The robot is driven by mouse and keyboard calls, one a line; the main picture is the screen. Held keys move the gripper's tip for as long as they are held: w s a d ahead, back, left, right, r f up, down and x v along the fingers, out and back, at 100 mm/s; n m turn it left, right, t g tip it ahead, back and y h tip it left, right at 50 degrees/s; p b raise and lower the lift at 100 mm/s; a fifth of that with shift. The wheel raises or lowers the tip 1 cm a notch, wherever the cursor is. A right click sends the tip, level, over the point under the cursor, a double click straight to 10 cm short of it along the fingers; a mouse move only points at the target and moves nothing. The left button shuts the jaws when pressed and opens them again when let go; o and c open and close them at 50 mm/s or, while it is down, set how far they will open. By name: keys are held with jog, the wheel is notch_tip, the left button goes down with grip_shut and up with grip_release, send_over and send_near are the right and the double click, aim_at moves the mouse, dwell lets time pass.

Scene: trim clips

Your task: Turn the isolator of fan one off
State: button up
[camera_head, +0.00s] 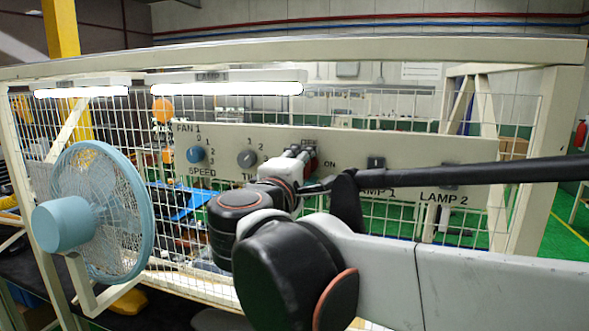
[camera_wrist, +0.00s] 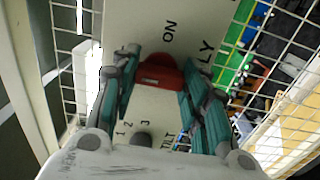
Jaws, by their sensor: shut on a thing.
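The red isolator handle (camera_wrist: 160,72) sits on the pale control panel in the wrist view, with the letters "ON" just beyond it. My gripper (camera_wrist: 162,64) has a teal-padded finger at each side of the handle and is shut on it. The blue fan (camera_head: 100,211) stands at the left, beside the panel's "FAN 1" label.
My arm crosses the lower right.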

dwell(0.4)
jog(key=o, duration=1)
jog(key=shift+o, duration=0.2)
jog(key=v, duration=1.2)
